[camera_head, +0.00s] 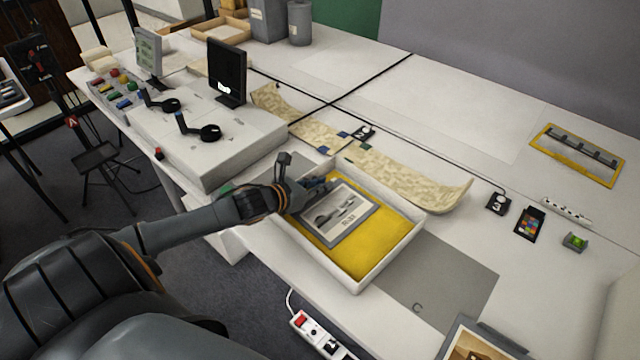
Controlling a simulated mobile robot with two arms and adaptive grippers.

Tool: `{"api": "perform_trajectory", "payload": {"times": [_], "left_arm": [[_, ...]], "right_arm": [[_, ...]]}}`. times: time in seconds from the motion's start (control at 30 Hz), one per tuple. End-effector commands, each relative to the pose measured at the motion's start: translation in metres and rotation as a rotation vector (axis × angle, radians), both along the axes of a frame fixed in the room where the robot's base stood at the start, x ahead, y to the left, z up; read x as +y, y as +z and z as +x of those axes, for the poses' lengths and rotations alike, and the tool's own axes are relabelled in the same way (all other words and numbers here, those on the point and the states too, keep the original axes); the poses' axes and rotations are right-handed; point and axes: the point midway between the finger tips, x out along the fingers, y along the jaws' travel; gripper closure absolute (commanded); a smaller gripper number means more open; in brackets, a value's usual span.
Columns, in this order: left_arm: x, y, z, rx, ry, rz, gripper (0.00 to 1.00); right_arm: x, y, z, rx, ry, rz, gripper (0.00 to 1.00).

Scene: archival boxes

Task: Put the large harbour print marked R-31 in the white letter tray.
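The large harbour print (352,226), a grey-bordered sheet with a pale picture and a small label that looks like R-31, is within the walls of the white letter tray (360,281). The tray has a yellow lining, bare along the front and right. Whether the print lies flat on the lining or is slightly raised is hard to tell. My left gripper (314,186) is at the print's upper left edge, inside the tray's left side. Its fingertips are dark and small, so I cannot see whether they grip the print. My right gripper is out of view.
A grey mat marked C (440,286) lies right of the tray. A long patterned strip (400,172) curls up behind it. Another framed picture (476,346) is at the bottom right. A white raised stand (205,140) with a dark screen (226,72) is at the left.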

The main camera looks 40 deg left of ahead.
Motion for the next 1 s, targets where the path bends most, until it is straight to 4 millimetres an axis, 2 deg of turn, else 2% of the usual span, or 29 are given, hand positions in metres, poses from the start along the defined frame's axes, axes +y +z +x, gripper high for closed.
{"api": "perform_trajectory", "payload": {"times": [0.33,0.5,0.57,1.0], "left_arm": [[0.000,0.002,0.000,-0.001,0.000,0.000,0.72],[0.000,0.018,0.000,-0.002,0.001,-0.001,0.72],[0.002,0.015,-0.009,0.003,0.001,0.001,0.72],[0.012,0.041,-0.071,0.004,0.000,0.001,0.72]], "right_arm": [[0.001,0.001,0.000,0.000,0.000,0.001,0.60],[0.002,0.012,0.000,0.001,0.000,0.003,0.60],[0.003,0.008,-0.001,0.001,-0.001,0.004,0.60],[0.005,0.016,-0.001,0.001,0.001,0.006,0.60]]}}
